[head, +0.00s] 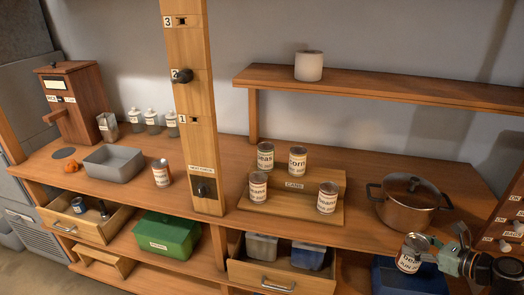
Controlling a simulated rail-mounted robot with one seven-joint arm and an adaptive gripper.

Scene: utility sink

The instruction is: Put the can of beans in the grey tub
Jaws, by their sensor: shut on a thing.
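My gripper (432,255) is at the lower right, shut on a can (409,254) with a white label. The label is tilted and only partly readable; it seems to begin with "bea". The can is held slightly tilted at the counter's front edge, near the blue bin. The grey tub (90,165) sits on the counter at the far left, well away from my gripper. It looks empty, though its floor shows only partly.
Several cans stand on the stepped "CANS" rack (294,186) mid-counter. A lidded pot (406,204) stands just behind my gripper. A wooden post (190,110) rises between rack and tub. Drawers (282,275) stand open below.

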